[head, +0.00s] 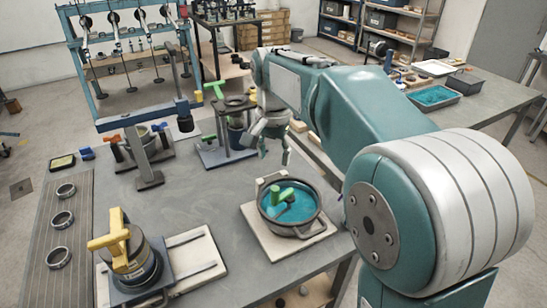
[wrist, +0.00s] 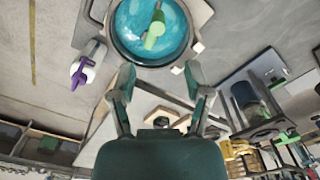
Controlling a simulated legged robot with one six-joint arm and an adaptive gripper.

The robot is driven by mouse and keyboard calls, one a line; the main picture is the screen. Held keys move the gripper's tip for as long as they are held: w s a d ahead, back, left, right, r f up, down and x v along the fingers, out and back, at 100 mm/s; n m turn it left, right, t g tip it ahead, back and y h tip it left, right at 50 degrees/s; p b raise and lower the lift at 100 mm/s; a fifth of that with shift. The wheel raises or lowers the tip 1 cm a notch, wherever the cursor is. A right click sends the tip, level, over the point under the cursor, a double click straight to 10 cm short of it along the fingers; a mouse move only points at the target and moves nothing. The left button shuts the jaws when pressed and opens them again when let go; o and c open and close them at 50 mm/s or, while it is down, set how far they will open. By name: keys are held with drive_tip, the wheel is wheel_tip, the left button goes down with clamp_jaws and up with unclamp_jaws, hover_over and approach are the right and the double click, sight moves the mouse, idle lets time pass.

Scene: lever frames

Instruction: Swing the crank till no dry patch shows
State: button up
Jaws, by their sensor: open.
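A round dark-rimmed pan (head: 306,222) with a teal inside sits on a pale square board at the table's front right. A green crank (head: 286,196) stands in it, its arm lying across the teal surface. The pan (wrist: 114,40) and green crank (wrist: 155,32) also show at the top of the wrist view. My gripper (head: 275,155) is open and empty, above the table behind the pan and apart from the crank. In the wrist view my gripper (wrist: 160,82) has its fingers spread just below the pan. I cannot make out a dry patch; the crank hides part of the surface.
A yellow-handled device (head: 135,260) stands front left. A post with an overhanging arm (head: 140,155) and a green-handled stand (head: 215,148) stand behind. A purple-handled item (wrist: 84,68) lies left of the pan in the wrist view.

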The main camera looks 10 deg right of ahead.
sight(275, 188)
wheel_tip(275, 188, down, 11)
drive_tip(key=shift+d, duration=0.1)
idle(0.7)
clamp_jaws()
